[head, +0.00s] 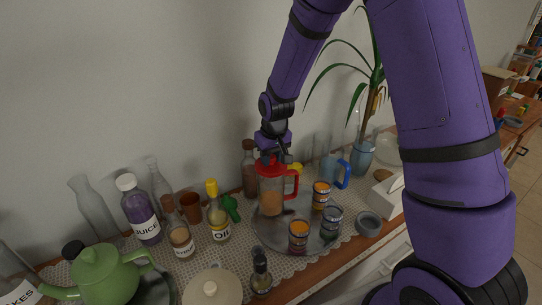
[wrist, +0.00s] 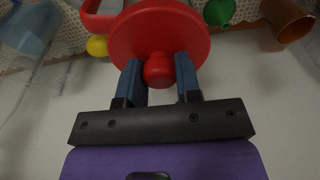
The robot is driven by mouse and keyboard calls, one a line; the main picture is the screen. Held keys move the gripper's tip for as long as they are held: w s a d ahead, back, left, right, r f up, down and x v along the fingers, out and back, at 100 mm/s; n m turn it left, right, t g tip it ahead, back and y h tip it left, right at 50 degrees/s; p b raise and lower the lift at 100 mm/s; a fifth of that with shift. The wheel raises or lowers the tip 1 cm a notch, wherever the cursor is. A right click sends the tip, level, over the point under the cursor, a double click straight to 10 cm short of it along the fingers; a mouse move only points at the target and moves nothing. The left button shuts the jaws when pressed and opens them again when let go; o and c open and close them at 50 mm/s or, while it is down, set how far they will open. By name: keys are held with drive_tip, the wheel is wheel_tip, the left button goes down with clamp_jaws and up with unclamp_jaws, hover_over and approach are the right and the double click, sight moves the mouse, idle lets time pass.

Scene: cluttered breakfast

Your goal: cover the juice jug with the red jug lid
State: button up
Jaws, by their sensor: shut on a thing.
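The juice jug (head: 271,199) is clear, with orange-brown contents and a red handle (head: 292,184), and stands upright on the round grey tray (head: 263,233). The red jug lid (head: 270,169) is at the jug's mouth in the head view; I cannot tell if it is fully seated or slightly above. My gripper (head: 270,156) is over the jug, shut on the lid's round knob. In the wrist view the blue fingers (wrist: 159,78) stand on both sides of the knob, and the red disc (wrist: 158,28) hides the jug's mouth. Part of the red handle (wrist: 97,20) shows beyond it.
An oil bottle (head: 218,218), a brown cup (head: 190,208) and a dark bottle (head: 249,170) stand left of the jug. The wall is close behind.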

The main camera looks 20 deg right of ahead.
drive_tip(key=shift+f, duration=0.5)
drive_tip(key=o, duration=1)
drive_tip(key=shift+r, duration=0.1)
drive_tip(key=shift+r, duration=2.9)
